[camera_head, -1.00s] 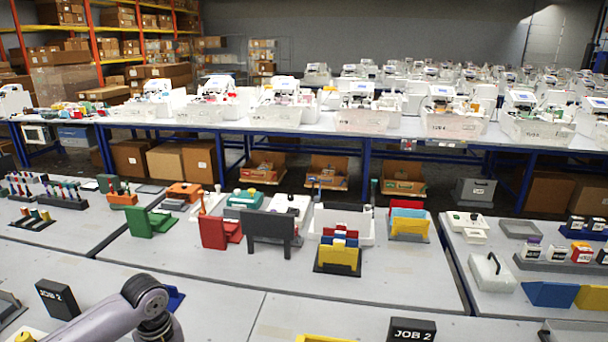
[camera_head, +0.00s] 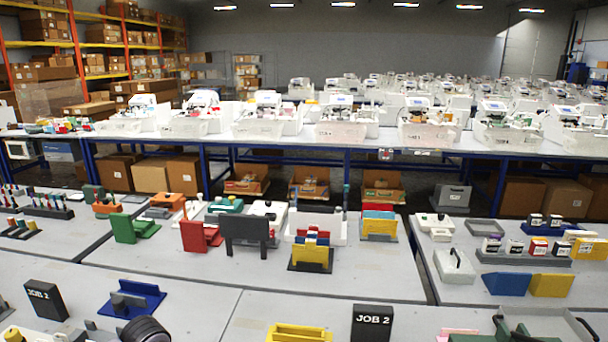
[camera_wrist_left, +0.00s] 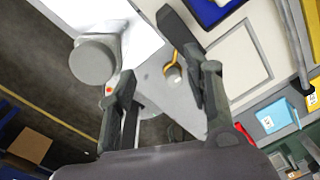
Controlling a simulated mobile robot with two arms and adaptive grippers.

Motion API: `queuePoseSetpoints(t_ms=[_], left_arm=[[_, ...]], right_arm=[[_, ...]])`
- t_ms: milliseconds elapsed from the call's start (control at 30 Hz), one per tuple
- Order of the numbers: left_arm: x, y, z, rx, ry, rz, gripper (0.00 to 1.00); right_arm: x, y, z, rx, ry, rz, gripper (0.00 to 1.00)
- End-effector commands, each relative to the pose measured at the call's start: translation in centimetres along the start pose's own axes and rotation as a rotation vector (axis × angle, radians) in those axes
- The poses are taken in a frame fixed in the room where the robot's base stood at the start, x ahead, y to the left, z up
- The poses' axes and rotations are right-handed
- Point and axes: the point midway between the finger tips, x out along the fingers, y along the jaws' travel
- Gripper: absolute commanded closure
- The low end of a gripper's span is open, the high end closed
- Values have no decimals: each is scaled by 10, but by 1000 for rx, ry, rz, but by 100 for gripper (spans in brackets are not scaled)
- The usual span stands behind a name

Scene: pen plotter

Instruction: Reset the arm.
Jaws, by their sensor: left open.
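My left gripper (camera_wrist_left: 165,75) shows in the left wrist view with its two dark fingers apart. Nothing is clearly held between them. Behind the gap is a grey surface with a small round knob (camera_wrist_left: 173,74) and a yellow strip beside it; I cannot tell how far away they are. In the head view only a dark rounded joint of my left arm shows at the bottom edge, and the gripper itself is outside that view. My right gripper is in neither view.
A grey cylinder (camera_wrist_left: 94,62) sits left of the fingers in the wrist view. Bare tabletop (camera_head: 220,300) lies right of the stand.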

Motion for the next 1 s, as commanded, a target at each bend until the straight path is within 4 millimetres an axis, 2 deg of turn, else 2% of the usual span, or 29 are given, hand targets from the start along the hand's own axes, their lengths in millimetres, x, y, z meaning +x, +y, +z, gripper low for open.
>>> queuePoseSetpoints(t_ms=[267,367,500,600,733,1000], left_arm=[[28,-3,-68,-181,38,-66,54],[37,-2,-103,-320,70,-110,54],[41,8,-149,-616,125,-180,54],[39,21,-171,-865,163,-221,54],[34,46,-183,-1197,190,-257,54],[24,98,-183,-1681,174,-291,54]], right_arm=[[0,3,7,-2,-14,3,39],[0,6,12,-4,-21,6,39],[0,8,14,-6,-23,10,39],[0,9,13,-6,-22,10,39],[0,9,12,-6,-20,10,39],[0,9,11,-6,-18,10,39]])
